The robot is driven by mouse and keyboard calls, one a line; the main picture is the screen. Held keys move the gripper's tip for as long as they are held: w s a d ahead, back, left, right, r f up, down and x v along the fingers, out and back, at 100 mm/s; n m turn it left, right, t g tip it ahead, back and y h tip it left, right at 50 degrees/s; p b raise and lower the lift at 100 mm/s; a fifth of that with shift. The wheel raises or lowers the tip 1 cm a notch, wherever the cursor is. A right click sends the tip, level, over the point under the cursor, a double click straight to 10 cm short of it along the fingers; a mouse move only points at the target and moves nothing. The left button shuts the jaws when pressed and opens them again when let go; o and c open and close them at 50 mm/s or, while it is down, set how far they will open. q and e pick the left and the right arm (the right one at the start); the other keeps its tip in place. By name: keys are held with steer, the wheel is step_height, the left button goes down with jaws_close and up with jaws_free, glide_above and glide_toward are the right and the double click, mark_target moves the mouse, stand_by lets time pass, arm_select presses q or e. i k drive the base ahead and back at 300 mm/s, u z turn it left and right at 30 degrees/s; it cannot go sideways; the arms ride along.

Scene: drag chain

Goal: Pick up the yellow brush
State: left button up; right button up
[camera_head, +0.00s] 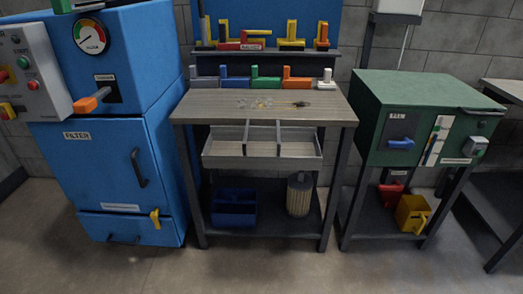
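Neither of my grippers is in view.
Several coloured blocks, including a green one (265,84), line the bench's back edge. A divided tray (262,150) sits below the top. A blue filter cabinet (105,150) stands left and a green cabinet (425,110) right. The floor in front is clear.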

mark_target(292, 45)
steer(key=z, duration=1.95)
steer(key=i, duration=2.35)
steer(key=u, duration=2.1)
